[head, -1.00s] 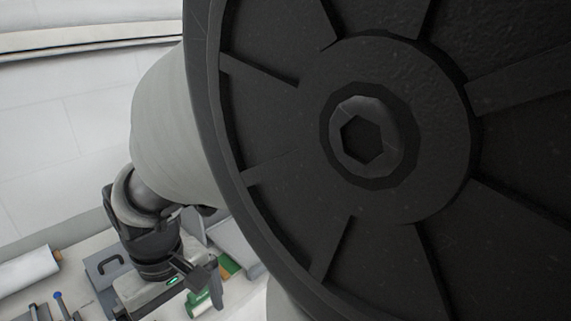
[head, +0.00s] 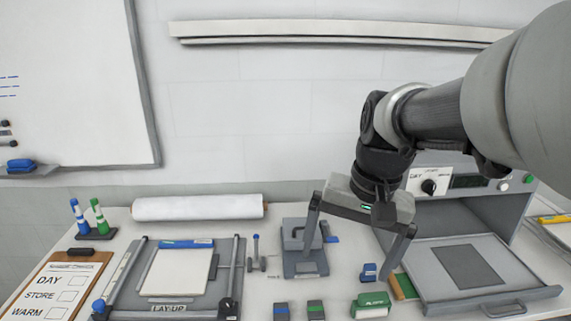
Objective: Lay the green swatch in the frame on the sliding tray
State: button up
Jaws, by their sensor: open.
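The sliding tray (head: 440,295) is pulled out of the grey press at the right. A dark grey rectangle (head: 470,264) lies in its middle, probably the frame's opening; no green shows in it. Green shows on a labelled box (head: 371,306), on a small dark block (head: 315,309), and beside a tan strip (head: 404,286) along the tray's left edge. My gripper (head: 349,260) is open and empty, its fingers spread wide above the bench, left of the tray.
The press (head: 446,205) has a knob and buttons on top. A lay-up board (head: 155,302) holds a white sheet (head: 178,272). A grey handled block (head: 303,250), a blue-striped block (head: 280,311), a white roll (head: 198,207), a clipboard (head: 55,287) and markers (head: 90,218) stand on the bench.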

jog(key=w+d+f+m+g+y+b, duration=0.1)
jog(key=w+d+f+m+b, duration=0.1)
jog(key=w+d+f+m, duration=0.6)
jog(key=m+y+b, duration=0.1)
jog(key=m+y, duration=0.1)
jog(key=m, duration=0.4)
send_near(393, 283)
jog(key=f, duration=0.1)
jog(key=shift+w+f, duration=0.25)
jog(key=x, duration=0.7)
jog(key=shift+s+a+r, duration=0.1)
jog(key=shift+s+a, duration=0.05)
jog(key=c, duration=1.2)
jog(key=shift+c, duration=0.3)
jog(key=shift+r, duration=0.2)
